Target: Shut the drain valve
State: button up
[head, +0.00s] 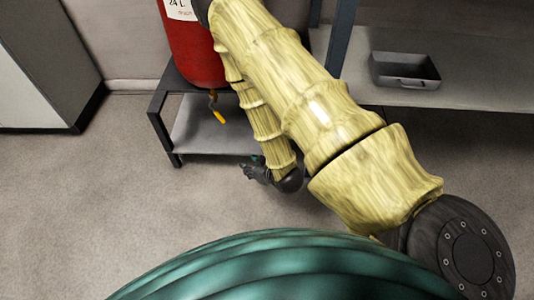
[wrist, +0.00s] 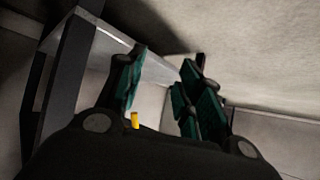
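The red tank (head: 193,52) stands on a dark metal stand, its top and right side partly hidden by my arm. Under it the drain valve's yellow lever (head: 216,112) hangs down at a slight tilt from a small fitting. My gripper (head: 251,168) is below and to the right of the lever, apart from it in the head view. In the wrist view my gripper (wrist: 160,85) has its green-padded fingers apart, with nothing held between them. A small yellow piece (wrist: 135,120), probably the lever, shows near the left finger's base, partly hidden by the gripper's dark body.
The stand has a grey lower shelf (head: 210,140) close to my gripper, and dark legs (head: 160,125). A workbench (head: 470,88) with a grey tray (head: 405,82) is at the right. A pale cabinet (head: 30,85) is at the left. Floor in front is clear.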

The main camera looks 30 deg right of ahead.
jog(key=s+f+g+p, duration=0.1)
jog(key=s+g, duration=0.1)
jog(key=s, duration=0.4)
jog(key=s+a+f+m+g+h+p, duration=0.1)
jog(key=s+g, duration=0.2)
jog(key=s, duration=0.3)
jog(key=shift+a+f, duration=0.15)
jog(key=shift+f, duration=0.2)
